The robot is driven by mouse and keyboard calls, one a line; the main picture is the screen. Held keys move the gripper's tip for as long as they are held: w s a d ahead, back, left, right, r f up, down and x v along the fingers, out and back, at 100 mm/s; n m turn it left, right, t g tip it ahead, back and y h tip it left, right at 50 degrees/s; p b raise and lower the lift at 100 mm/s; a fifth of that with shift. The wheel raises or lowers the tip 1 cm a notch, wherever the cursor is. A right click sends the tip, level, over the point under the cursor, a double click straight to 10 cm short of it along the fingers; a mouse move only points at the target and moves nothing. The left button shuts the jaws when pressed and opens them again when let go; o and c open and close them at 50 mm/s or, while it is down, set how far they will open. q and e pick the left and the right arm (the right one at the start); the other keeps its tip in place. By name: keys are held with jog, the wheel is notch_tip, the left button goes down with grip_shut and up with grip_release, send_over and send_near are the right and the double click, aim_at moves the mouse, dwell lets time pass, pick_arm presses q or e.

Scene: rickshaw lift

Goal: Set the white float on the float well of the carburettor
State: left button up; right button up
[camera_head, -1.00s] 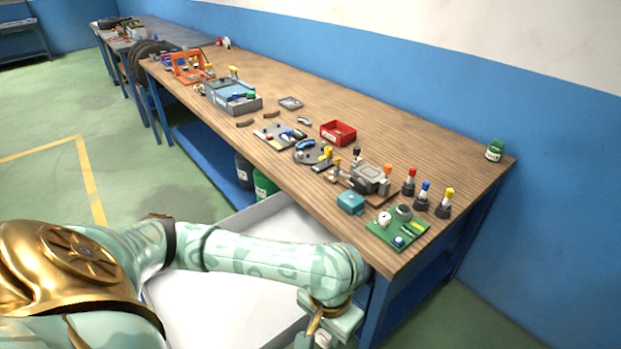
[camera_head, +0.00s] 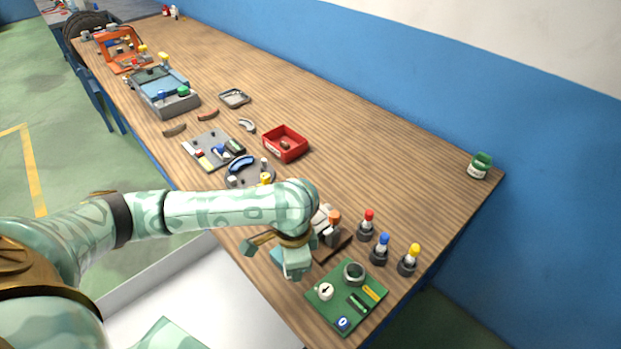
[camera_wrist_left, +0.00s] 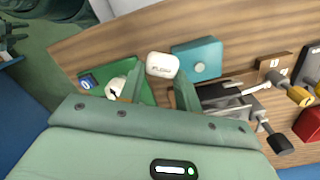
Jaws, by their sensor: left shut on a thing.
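My left gripper (camera_head: 294,266) is shut on the white float (camera_wrist_left: 162,66), a small rounded block with dark lettering, held between the fingertips in the left wrist view. The head view does not show the float clearly. A grey metal body on a brown base, apparently the carburettor (camera_head: 328,226), is partly hidden behind my left arm; it also shows in the left wrist view (camera_wrist_left: 225,98), right of the gripper. I cannot make out its float well. The gripper is above the table, near the teal block (camera_wrist_left: 197,59). My right gripper is not in view.
A green board (camera_head: 325,307) with a white dial and grey cup lies at the table's near corner. Several colour-capped bottles, one blue (camera_head: 380,249), stand to its right. A red bin (camera_head: 285,144) is farther back. The table's back right is mostly clear.

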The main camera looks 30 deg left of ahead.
pick_arm(q)
jog(key=w+a+r+m+p, duration=0.3)
jog(key=w+m, duration=0.4)
jog(key=m, duration=0.8)
jog(key=w+r+m+p, duration=0.45)
jog(key=w+m, duration=0.25)
jog(key=m, duration=0.8)
jog(key=f+b, duration=0.2)
jog(key=b, duration=0.1)
jog(key=f+b, duration=0.2)
jog(key=shift+s+a, duration=0.2)
jog(key=shift+s, duration=0.05)
jog(key=shift+f+b, duration=0.45)
jog(key=shift+f, duration=0.25)
jog(key=shift+w+p, duration=0.1)
jog(key=shift+p, duration=0.4)
jog(key=shift+f, duration=0.25)
jog(key=shift+f, duration=0.1)
